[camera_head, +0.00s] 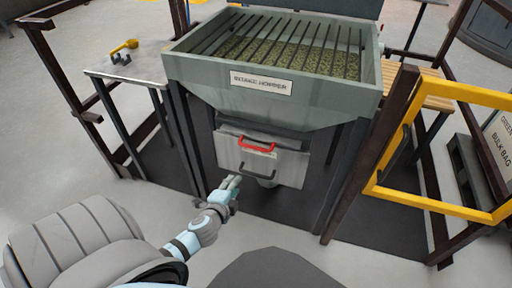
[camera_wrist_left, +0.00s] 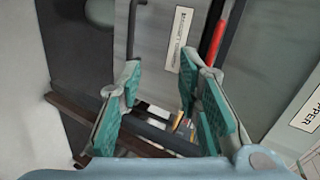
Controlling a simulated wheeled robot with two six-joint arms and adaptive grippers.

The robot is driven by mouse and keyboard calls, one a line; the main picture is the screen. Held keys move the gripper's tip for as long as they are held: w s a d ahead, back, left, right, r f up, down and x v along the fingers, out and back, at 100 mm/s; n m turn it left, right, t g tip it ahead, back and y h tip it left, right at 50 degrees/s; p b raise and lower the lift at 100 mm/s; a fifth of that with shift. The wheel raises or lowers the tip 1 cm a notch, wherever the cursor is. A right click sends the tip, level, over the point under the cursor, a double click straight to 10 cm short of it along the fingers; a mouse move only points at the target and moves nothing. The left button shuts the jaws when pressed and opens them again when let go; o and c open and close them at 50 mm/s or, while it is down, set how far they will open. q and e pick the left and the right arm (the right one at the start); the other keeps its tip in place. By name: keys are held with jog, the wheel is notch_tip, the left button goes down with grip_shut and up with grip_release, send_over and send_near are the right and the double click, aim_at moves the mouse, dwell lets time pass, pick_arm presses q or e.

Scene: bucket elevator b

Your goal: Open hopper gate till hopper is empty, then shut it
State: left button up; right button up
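The intake hopper (camera_head: 300,85) is a grey-green funnel with a slatted grate. Yellow-green grain-like material (camera_head: 290,57) shows under the bars. Below its mouth is a light grey gate panel (camera_head: 228,150) with a red handle (camera_head: 257,147) near its top and a dark handle (camera_head: 258,172) lower down. My left gripper (camera_head: 231,183) is in front of the panel's lower left, apparently not holding anything. In the left wrist view its teal fingers (camera_wrist_left: 160,95) are spread apart. The red handle (camera_wrist_left: 217,42) and the dark handle (camera_wrist_left: 131,30) lie beyond the fingertips. My right gripper is not in view.
Dark hopper legs (camera_head: 186,135) and a brown post (camera_head: 372,150) flank the panel. A yellow frame (camera_head: 430,203) stands at right. A metal table (camera_head: 140,66) with a yellow tool (camera_head: 124,48) is at left. The floor before the hopper is clear.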

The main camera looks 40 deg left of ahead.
aim_at(255, 147)
pick_arm(q)
jog(key=w+r+m+t+b, duration=0.2)
jog(key=w+r+t, duration=0.1)
jog(key=w+r, duration=0.15)
jog(key=b+x, duration=0.2)
jog(key=x, duration=1)
jog(key=shift+a+b, duration=0.1)
jog(key=shift+b, duration=0.2)
jog(key=shift+w+a, duration=0.1)
jog(key=shift+w, duration=0.2)
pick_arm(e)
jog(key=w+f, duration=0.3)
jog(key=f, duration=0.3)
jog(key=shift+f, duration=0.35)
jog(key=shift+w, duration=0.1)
pick_arm(q)
grip_shut()
